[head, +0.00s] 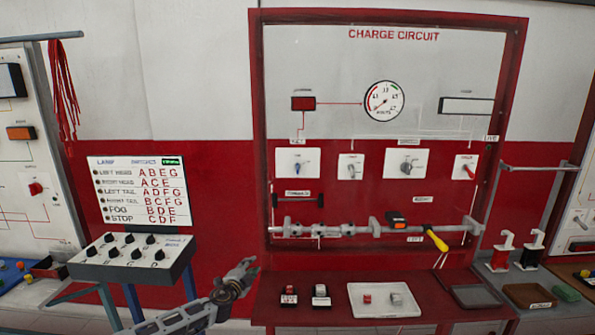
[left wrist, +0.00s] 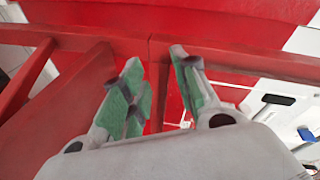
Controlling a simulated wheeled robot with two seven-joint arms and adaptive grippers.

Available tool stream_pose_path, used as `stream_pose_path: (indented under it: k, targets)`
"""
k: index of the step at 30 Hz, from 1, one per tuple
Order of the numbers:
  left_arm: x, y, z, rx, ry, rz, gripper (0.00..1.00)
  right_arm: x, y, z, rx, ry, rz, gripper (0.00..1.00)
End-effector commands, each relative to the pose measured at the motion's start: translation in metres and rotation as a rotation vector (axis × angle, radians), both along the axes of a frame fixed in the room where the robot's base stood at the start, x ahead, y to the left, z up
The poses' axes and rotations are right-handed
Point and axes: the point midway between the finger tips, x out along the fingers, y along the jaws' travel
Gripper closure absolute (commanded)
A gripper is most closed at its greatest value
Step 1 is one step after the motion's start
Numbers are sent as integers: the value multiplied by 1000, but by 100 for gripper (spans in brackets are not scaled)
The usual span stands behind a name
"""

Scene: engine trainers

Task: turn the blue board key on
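My left gripper (head: 240,278) is in the lower middle of the head view, left of the red bench and apart from everything. Its green-padded fingers stand apart and empty in the left wrist view (left wrist: 156,88). No clearly blue board with a key shows in the head view. A switch with a small blue lever (head: 297,168) sits on a white plate on the red charge circuit board (head: 335,130). A grey console (head: 130,257) with several black knobs stands on blue legs at the left. I cannot tell which holds the key. My right gripper is not in view.
The red bench (head: 350,318) juts out below the charge board, with small switches and a white tray (head: 384,300). A metal rail (head: 345,230) and a yellow-handled tool (head: 436,240) are in front of the board. Red beams (left wrist: 85,95) lie close in the left wrist view.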

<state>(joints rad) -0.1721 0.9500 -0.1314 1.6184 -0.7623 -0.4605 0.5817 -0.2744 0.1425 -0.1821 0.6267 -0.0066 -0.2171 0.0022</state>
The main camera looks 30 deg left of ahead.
Motion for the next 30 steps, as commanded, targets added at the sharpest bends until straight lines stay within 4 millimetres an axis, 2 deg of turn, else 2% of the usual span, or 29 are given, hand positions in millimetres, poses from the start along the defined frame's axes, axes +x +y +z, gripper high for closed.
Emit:
stream_pose_path:
  k: [1,6,13,21,25,30]
  targets:
    - [7,-18,20,-1,-41,-24,71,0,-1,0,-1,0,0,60]
    - [19,-72,85,-6,-175,-98,71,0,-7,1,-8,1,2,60]
    - [17,-144,176,-20,-365,-200,71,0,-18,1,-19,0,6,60]
    - [-13,-221,280,-45,-591,-320,71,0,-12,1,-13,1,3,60]
    - [-30,-246,314,-57,-671,-361,71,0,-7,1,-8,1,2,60]
    - [-51,-269,348,-70,-751,-405,71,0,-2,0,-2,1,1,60]
